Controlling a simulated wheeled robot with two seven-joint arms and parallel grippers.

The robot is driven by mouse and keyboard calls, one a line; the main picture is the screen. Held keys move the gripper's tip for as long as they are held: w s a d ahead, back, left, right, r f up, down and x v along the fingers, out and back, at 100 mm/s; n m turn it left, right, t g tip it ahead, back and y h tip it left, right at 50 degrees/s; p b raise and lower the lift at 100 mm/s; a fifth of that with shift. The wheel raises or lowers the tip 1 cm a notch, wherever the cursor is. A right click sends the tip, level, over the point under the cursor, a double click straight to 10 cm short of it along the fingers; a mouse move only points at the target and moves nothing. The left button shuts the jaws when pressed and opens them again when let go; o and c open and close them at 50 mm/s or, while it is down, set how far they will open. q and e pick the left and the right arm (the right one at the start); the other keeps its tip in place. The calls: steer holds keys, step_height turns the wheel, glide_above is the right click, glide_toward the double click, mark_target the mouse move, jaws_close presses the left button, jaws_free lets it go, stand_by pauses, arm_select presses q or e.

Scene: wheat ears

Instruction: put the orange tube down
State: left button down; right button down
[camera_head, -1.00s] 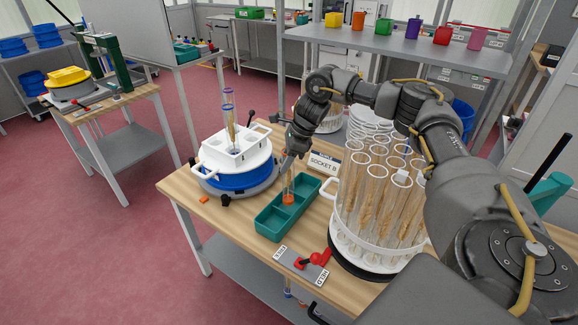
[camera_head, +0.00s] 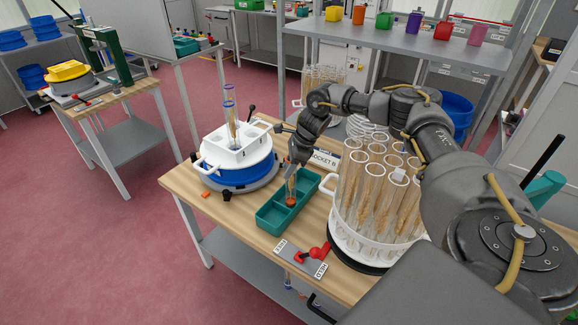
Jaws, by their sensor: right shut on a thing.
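The orange tube (camera_head: 291,197) is a clear tube with an orange bottom end. It stands about upright over the teal divided tray (camera_head: 268,222), with its lower end inside the tray's outline at the far compartment. I cannot tell whether it touches the tray floor. My right gripper (camera_head: 292,170) comes in from the right and is shut on the upper part of the tube, hiding its top. My left gripper is not in view.
A white holder on a blue round base (camera_head: 240,172) with blue-ringed tubes stands left of the tray. A white rack of wheat-ear tubes (camera_head: 343,236) stands close on the right. A red-handled hold/free switch (camera_head: 314,254) lies in front. A SOCKET B sign (camera_head: 326,159) stands behind.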

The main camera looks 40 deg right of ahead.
steer(key=c, duration=0.9)
jaws_free()
steer(key=shift+f, duration=0.1)
steer(key=shift+c, duration=0.2)
steer(key=b+v, duration=0.3)
steer(key=v, duration=0.9)
steer(key=shift+r, duration=0.25)
